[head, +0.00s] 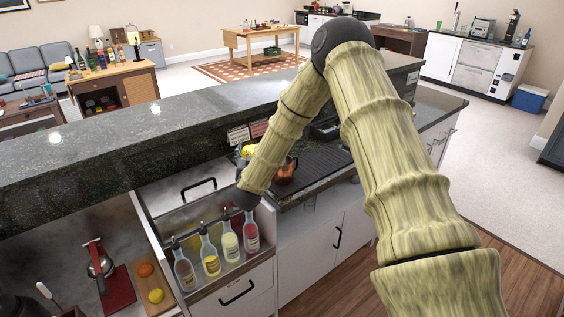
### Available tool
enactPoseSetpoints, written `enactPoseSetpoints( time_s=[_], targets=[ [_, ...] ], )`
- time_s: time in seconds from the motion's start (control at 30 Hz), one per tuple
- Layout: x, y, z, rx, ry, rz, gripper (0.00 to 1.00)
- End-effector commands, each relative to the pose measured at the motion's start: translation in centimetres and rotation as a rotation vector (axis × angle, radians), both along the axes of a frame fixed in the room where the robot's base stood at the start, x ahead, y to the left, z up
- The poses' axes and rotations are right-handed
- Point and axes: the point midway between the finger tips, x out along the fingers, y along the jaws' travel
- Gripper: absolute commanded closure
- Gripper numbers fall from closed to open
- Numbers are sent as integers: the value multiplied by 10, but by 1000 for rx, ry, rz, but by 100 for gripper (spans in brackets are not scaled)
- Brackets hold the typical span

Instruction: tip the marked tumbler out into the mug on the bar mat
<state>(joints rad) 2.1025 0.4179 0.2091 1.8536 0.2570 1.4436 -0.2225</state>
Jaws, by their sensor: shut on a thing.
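The copper-coloured mug (287,171) stands on the black ribbed bar mat (325,166), just right of my forearm. My gripper (241,160) is mostly hidden behind my forearm and wrist, to the left of the mug. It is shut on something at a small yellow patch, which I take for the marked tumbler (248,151). Most of that tumbler is hidden, so its tilt and contents cannot be made out. It looks apart from the mug.
Several bottles with pourers (230,243) stand in a steel well at the front. The raised dark stone bar ledge (130,130) runs behind, with small cards (238,136) against it. A cutting board with fruit (150,283) lies at lower left.

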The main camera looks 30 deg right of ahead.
Motion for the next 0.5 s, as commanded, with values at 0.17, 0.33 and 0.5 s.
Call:
enactPoseSetpoints(
  time_s=[0.17, 0.33, 0.5],
  targets=[
    [-4, -8, 6, 102, -61, -2, 74],
    [-9, -15, -2, 196, -117, -2, 74],
    [-13, -22, 14, 291, -177, -1, 74]
  ],
)
